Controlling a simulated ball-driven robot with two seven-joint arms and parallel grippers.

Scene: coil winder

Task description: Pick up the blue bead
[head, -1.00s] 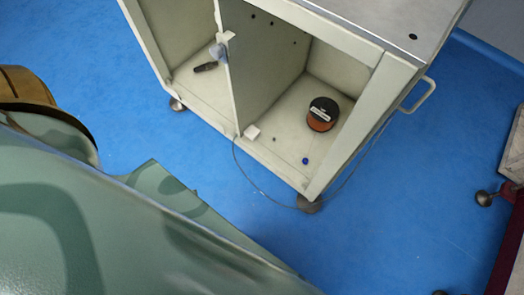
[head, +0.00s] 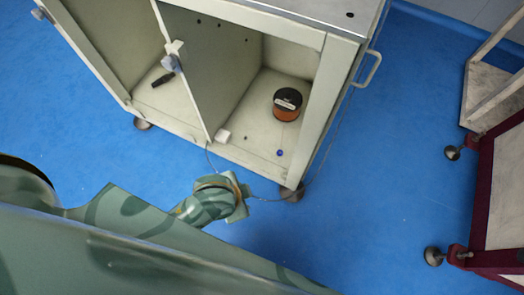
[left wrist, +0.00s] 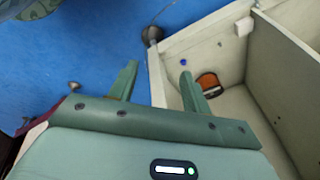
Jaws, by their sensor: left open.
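The small blue bead (head: 280,152) lies on the floor of the cabinet's right compartment, near its front edge, in the head view. My right gripper is not in view.
A dark and orange spool (head: 288,104) stands behind the bead. A white block (head: 222,136) sits by the divider (head: 205,75). The cabinet's right side wall (head: 330,105) bounds the compartment. A cable (head: 330,165) loops over the blue floor. A maroon frame (head: 478,205) stands at the right.

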